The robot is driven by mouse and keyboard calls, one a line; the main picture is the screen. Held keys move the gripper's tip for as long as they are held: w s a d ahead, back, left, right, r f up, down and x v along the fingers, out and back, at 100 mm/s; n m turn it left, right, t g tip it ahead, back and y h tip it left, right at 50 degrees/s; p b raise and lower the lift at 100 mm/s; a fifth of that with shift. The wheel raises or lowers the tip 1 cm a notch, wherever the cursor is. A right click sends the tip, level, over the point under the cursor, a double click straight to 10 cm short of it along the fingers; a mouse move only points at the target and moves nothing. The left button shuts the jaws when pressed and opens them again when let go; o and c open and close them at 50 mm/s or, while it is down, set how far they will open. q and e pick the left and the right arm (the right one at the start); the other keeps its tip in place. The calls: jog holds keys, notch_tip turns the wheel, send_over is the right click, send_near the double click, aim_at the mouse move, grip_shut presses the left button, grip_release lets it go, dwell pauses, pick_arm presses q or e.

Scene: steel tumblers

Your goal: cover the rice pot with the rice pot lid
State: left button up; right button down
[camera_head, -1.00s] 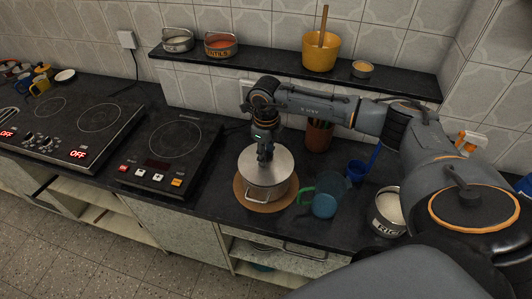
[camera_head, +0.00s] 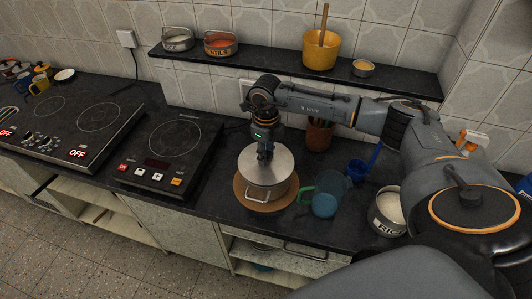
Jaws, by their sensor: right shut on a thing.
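The rice pot (camera_head: 266,191) is a steel pot with a wire handle, standing upright on a round wooden board on the dark counter. The steel rice pot lid (camera_head: 280,163) lies level over the pot's mouth and appears to touch its rim. My right gripper (camera_head: 265,155) points down from above and is shut on the middle of the lid, where its fingers hide the knob. The inside of the pot is hidden by the lid. My left gripper is not in view.
The round wooden board (camera_head: 240,190) sits near the counter's front edge. A teal mug (camera_head: 325,205), a blue scoop (camera_head: 357,171) and an open rice tin (camera_head: 387,218) stand to the right. A hob (camera_head: 165,155) is on the left. A shelf (camera_head: 285,69) runs behind my arm.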

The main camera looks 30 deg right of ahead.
jog(key=shift+f+b, duration=0.65)
jog(key=shift+f, duration=0.1)
dwell(0.3)
jog(key=c, duration=1)
grip_release()
jog(key=shift+o, duration=0.2)
